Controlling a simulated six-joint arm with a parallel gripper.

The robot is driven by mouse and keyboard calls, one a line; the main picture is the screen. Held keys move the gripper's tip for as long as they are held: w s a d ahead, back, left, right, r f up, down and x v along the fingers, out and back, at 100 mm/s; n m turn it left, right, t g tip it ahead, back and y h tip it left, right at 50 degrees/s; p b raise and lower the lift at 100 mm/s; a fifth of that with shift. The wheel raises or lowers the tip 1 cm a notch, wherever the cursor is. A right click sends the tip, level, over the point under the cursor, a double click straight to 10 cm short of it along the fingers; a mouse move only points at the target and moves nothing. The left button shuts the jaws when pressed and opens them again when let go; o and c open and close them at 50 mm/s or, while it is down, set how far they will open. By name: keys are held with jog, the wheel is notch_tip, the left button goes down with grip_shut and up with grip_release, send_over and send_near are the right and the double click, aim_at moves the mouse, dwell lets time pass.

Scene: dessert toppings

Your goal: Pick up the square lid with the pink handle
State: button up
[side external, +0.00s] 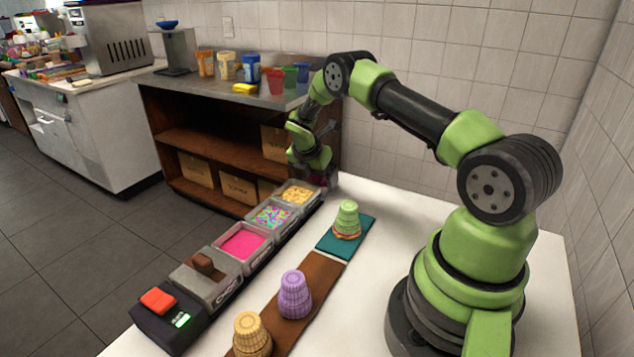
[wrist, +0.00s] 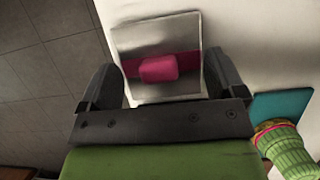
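The square lid (wrist: 160,35) is a silvery plate with a pink handle (wrist: 158,68) in its middle, seen from above in the wrist view. My gripper (wrist: 162,62) is open, with one finger on each side of the lid and handle. I see no finger closed on the handle. In the side view my gripper (side external: 318,176) points down at the far end of the row of topping containers. There the lid is mostly hidden behind my gripper, with only a dark pink patch showing near its tip.
Open containers hold yellowish topping (side external: 297,194), colorful sprinkles (side external: 271,215) and pink topping (side external: 242,243). A green cup (side external: 347,217) stands on a teal mat (side external: 330,245), also in the wrist view (wrist: 285,105). A purple cup (side external: 294,295) stands on a brown board (side external: 322,270).

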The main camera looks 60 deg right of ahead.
jog(key=shift+c, duration=0.3)
notch_tip(320, 180, up, 9)
jog(key=shift+r, duration=0.1)
jog(key=a+m+g+y, duration=0.1)
jog(key=a+m, duration=0.3)
jog(key=m, duration=0.2)
jog(key=a+m+g+y, duration=0.2)
jog(key=a+m, duration=0.3)
jog(key=a+m+g+y, duration=0.1)
jog(key=a+m, duration=0.3)
jog(key=m, duration=0.2)
jog(key=shift+w+a+m+g, duration=0.3)
jog(key=shift+w, duration=0.05)
jog(key=s+a+r+m+t+y, duration=0.15)
jog(key=a+m+t+y, duration=0.35)
jog(key=a+m, duration=1.05)
jog(key=shift+w+d+f+m, duration=0.1)
jog(key=shift+d+f+m, duration=0.35)
jog(key=shift+f, duration=0.45)
jog(key=shift+d+f+m, duration=0.35)
jog(key=shift+f+m, duration=0.15)
jog(key=shift+f, duration=0.45)
jog(key=shift+w+d+f+m, duration=0.1)
jog(key=shift+d+f+m, duration=0.35)
jog(key=shift+f, duration=0.45)
jog(key=shift+f, duration=0.5)
